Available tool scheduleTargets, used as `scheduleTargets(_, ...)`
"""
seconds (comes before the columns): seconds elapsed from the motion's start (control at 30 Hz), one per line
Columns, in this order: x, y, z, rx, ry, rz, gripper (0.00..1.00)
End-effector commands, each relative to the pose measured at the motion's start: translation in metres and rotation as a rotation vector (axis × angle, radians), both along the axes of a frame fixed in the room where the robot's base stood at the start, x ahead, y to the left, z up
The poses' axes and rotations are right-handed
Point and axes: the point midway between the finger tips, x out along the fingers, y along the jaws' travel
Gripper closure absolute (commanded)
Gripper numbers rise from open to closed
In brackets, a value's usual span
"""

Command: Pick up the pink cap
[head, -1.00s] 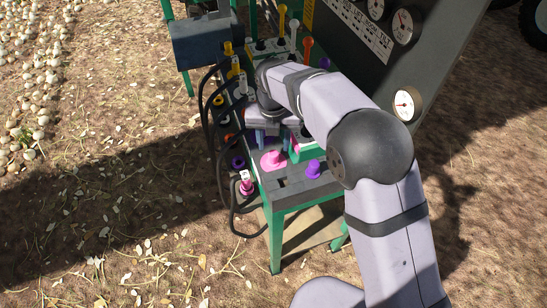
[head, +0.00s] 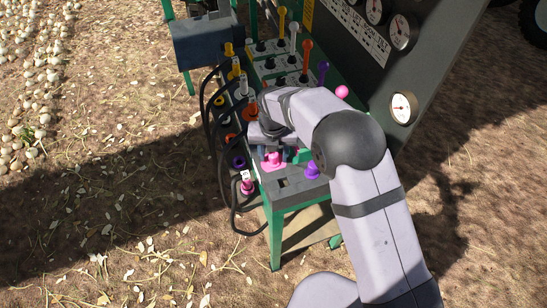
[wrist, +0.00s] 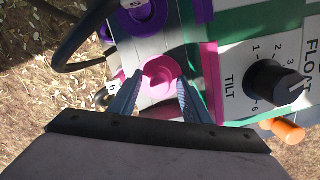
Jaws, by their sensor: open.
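The pink cap (head: 273,159) sits upright near the front end of the grey top of the green-framed console (head: 262,177). In the wrist view the pink cap (wrist: 160,74) is in the upper middle, between the two fingertips. My gripper (wrist: 159,88) is open, with one finger on each side of the cap. I cannot tell whether either finger touches it. In the head view my gripper (head: 270,142) is just behind the cap, partly hidden by my own wrist.
A pink plug (head: 247,187) and black cables (head: 212,130) line the console's left side. Several coloured levers (head: 305,57) and a gauge panel (head: 402,106) stand behind. The wrist view shows a black knob (wrist: 275,80).

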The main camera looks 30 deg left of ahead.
Motion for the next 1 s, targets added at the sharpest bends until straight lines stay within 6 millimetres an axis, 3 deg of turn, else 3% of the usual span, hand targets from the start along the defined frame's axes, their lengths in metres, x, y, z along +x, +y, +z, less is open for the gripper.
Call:
scheduleTargets(0.07, 0.000, 0.000, 0.000, 0.000, 0.000, 0.000, 0.61)
scheduleTargets(0.23, 0.000, 0.000, 0.000, 0.000, 0.000, 0.000, 1.00)
scheduleTargets(0.67, 0.001, 0.001, 0.009, 0.003, -0.003, 0.000, 1.00)
scheduleTargets(1.0, 0.001, 0.001, 0.060, 0.004, -0.004, 0.001, 1.00)
